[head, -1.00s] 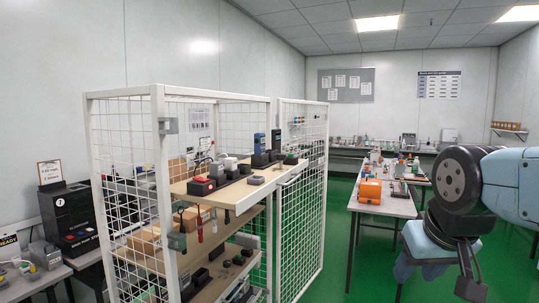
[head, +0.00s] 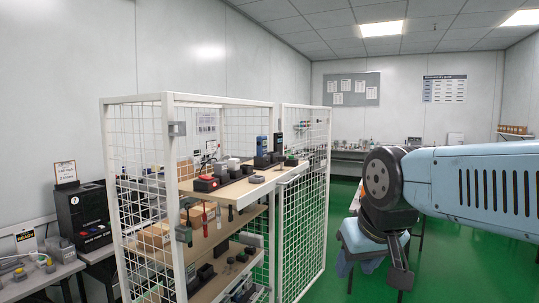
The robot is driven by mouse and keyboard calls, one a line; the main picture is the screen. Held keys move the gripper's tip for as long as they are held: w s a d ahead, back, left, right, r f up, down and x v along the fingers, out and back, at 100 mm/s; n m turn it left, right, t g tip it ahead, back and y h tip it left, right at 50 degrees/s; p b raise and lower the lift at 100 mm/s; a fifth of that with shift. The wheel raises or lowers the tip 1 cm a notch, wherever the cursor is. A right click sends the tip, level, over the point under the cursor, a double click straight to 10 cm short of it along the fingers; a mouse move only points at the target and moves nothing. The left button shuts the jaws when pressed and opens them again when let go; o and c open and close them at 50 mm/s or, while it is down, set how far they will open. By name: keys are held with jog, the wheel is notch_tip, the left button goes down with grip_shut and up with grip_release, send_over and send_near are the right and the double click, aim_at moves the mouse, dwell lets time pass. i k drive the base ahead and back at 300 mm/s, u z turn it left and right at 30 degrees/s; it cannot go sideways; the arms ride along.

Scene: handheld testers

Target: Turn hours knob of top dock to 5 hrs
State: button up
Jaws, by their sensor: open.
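On the top shelf board (head: 236,190) of the white mesh cage stands a row of dark docks (head: 240,175). A blue-screened handheld tester (head: 262,146) and a dark one (head: 278,143) stand upright at its far end. An hours knob and its marks are too small to make out from here. My gripper (head: 400,280) hangs pointing down at the right, open and empty, well apart from the cage and nearer to me than the far tables.
The cage's white posts (head: 176,200) and mesh door (head: 302,215) stand between the shelf and the room. A lower shelf holds dark blocks (head: 207,272). Side benches (head: 62,270) line the left wall.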

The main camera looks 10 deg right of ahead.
aim_at(282, 159)
jog(key=i, duration=1)
